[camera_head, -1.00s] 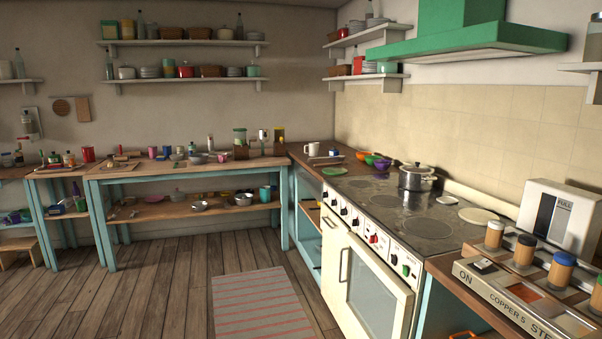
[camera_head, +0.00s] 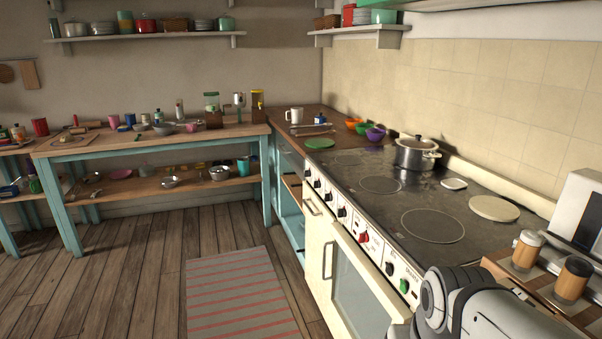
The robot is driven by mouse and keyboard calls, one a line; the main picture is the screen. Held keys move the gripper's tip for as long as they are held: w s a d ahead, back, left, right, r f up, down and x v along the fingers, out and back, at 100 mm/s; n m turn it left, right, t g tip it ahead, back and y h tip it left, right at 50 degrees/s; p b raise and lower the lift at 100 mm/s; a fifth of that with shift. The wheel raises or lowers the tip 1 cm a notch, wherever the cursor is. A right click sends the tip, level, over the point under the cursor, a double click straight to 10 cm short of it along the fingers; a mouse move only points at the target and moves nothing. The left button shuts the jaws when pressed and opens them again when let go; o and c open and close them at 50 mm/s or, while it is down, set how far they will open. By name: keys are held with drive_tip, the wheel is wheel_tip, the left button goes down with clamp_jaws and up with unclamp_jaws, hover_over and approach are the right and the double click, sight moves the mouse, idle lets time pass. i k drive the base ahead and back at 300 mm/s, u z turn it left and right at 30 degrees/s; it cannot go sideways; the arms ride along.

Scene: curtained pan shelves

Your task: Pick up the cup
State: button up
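A white cup (camera_head: 294,115) stands upright on the dark wooden corner counter, beyond the stove. A teal cup (camera_head: 243,166) stands on the lower shelf of the blue-legged table, and a red cup (camera_head: 40,127) stands at the far left. The frames do not show which cup the task means. A grey and white part of my arm shows at the bottom right, in front of the stove. My gripper is not in view.
The stove (camera_head: 436,187) runs along the right with a lidded pot (camera_head: 414,153) on it. Orange, green and purple bowls (camera_head: 375,133) sit beyond it. A striped rug (camera_head: 240,296) lies on open wooden floor. The worktable (camera_head: 150,139) holds several small items.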

sight(192, 127)
drive_tip(key=u, duration=0.35)
drive_tip(key=i, duration=1.55)
drive_tip(key=u, duration=0.6)
drive_tip(key=i, duration=1.35)
drive_tip(key=u, duration=0.35)
drive_tip(key=i, duration=3.65)
drive_tip(key=z, duration=0.05)
